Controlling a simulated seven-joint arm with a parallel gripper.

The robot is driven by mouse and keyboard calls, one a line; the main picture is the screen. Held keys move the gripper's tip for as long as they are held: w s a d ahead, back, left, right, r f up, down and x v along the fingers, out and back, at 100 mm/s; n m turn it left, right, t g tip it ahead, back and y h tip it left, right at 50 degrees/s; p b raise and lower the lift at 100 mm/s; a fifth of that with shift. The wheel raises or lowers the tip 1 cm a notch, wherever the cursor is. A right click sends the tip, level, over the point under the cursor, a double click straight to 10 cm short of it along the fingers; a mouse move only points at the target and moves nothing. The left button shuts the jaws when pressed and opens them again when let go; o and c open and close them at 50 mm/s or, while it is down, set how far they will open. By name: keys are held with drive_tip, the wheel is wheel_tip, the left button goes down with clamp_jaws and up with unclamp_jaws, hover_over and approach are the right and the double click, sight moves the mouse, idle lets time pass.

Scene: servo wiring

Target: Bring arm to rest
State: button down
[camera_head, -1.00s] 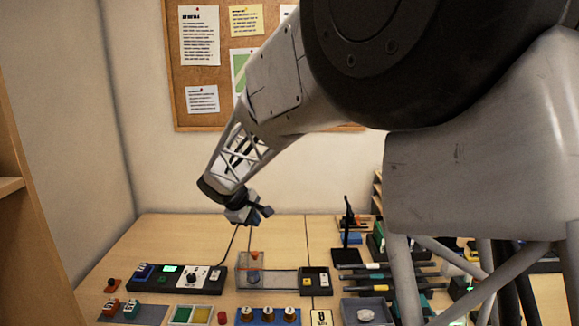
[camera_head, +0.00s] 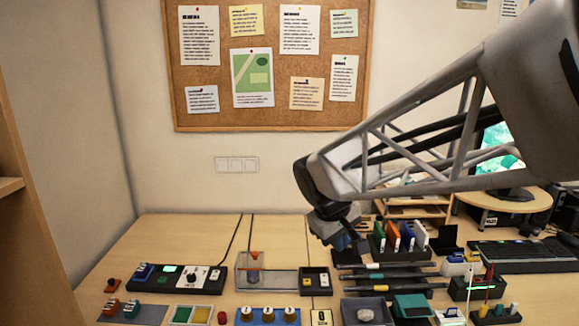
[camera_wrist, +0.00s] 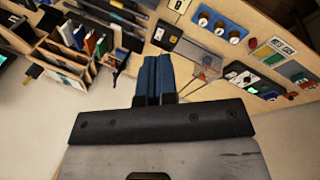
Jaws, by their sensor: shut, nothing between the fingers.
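My gripper (camera_head: 350,238) hangs above the table (camera_head: 195,232) in the head view, near the middle right, left of the rack of coloured cards. In the wrist view my gripper (camera_wrist: 156,62) shows two blue fingers pressed together, with nothing between them. It appears clear of the things below. A grey station with an orange piece (camera_head: 254,259) stands on the table to its left, with a black switch box (camera_head: 316,280) at its right end.
A card rack (camera_head: 400,238) stands close right of my gripper. Dark bars (camera_head: 375,266) lie below it. A control panel (camera_head: 178,276) and a blue knob strip (camera_head: 268,315) are at left and front. A keyboard (camera_head: 525,255) is far right. The back-left table is clear.

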drive_tip(key=s+d+f+m+y, duration=0.1)
drive_tip(key=s+d+m, duration=0.2)
drive_tip(key=s, duration=0.8)
drive_tip(key=s+d+f+m+y, duration=0.1)
drive_tip(key=s+d, duration=0.4)
drive_tip(key=s, duration=0.6)
drive_tip(key=shift+s+f+m+y, duration=0.35)
drive_tip(key=shift+f+m, duration=0.15)
drive_tip(key=shift+m, duration=0.6)
drive_tip(key=shift+d, duration=0.1)
idle(0.7)
